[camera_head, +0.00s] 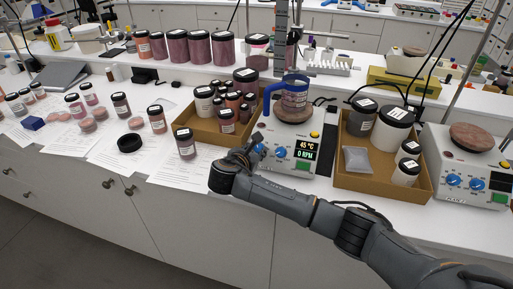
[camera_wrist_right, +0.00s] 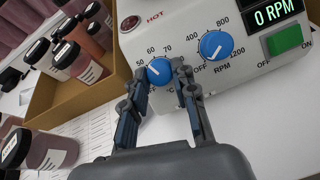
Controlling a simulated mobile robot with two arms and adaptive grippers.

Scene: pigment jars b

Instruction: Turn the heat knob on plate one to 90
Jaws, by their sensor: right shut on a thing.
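Plate one (camera_head: 283,168) is a white hotplate with a lit display (camera_head: 304,150) reading 45 °C and 0 RPM. The blue RPM knob (camera_wrist_right: 215,46) is close to the right finger. My left gripper is not in view.
A cardboard tray of jars (camera_head: 208,136) stands left of plate one, and another tray (camera_head: 370,183) stands right of it. A second hotplate (camera_head: 450,198) is at the far right. A green switch (camera_wrist_right: 285,40) is right of the RPM knob. Papers and jars cover the left bench.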

